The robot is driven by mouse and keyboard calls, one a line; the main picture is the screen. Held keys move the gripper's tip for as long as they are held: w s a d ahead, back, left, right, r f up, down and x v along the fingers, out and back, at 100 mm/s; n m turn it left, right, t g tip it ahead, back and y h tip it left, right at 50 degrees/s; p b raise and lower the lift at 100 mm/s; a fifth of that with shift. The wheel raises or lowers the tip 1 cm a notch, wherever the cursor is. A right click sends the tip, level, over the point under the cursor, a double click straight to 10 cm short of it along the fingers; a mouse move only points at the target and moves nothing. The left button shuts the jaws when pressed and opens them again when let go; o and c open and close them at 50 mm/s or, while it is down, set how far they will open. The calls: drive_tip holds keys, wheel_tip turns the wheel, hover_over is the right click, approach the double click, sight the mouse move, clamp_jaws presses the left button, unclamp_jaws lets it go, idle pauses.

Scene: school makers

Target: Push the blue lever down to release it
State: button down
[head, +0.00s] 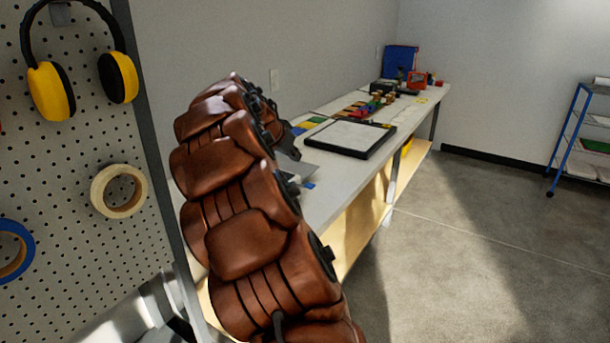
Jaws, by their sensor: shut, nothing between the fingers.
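A small blue piece (308,185), which may be the lever, shows at the end of a light grey metal device (298,170) on the near part of the bench. My brown arm hides most of that device, so I cannot tell the lever's position. My gripper (289,142) shows as a dark part just past the right side of my arm, above the bench and close to the grey device. It is shut and empty. Its fingertips are mostly hidden, and I cannot tell whether it touches the device.
The long white workbench (335,185) runs along the wall. A pegboard (75,170) with yellow earmuffs (50,92) and tape rolls stands close at left.

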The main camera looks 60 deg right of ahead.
drive_tip(key=p, duration=0.1)
hover_over(307, 187)
wheel_tip(307, 187, down, 7)
drive_tip(key=shift+s+f, duration=0.1)
drive_tip(key=shift+s, duration=0.05)
wheel_tip(307, 187, down, 3)
drive_tip(key=shift+p, duration=0.4)
drive_tip(key=shift+f, duration=0.45)
